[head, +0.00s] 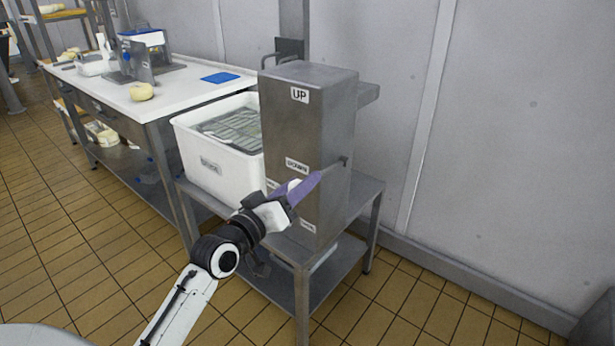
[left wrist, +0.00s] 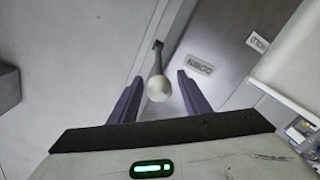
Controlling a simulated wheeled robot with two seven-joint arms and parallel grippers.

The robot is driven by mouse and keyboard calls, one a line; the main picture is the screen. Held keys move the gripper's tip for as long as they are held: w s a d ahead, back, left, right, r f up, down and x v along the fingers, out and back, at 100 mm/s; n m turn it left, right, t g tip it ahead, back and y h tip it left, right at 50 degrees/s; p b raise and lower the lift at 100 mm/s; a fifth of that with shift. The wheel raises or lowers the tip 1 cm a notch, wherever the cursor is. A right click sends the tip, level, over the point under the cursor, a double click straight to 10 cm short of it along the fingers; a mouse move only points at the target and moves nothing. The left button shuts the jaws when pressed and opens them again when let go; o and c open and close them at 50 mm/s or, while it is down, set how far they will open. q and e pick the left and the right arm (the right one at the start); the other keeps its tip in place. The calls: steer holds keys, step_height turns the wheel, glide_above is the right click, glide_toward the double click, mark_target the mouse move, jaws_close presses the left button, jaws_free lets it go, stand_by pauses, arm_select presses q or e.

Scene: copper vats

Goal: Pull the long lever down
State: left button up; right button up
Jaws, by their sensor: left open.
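The lever shows in the left wrist view as a thin dark rod with a pale round knob (left wrist: 158,88). It sticks out from the side of a tall steel box (head: 308,130). In the head view only a small piece of it by its pivot (head: 344,161) shows, at about the height of the DOWN label; the rest is hidden. My left gripper (head: 300,188) is open in front of the box, with purple fingers. In the left wrist view the knob lies between the two open fingers (left wrist: 155,95), with gaps on both sides. My right gripper is not in view.
The box has an UP label (head: 300,94) near its top and a DOWN label (head: 297,165) lower down. It stands on a steel table (head: 366,200) beside a white tub (head: 215,170). A long workbench (head: 190,97) is behind left.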

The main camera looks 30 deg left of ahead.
arm_select(q)
steer(key=shift+w, duration=1.65)
jaws_close()
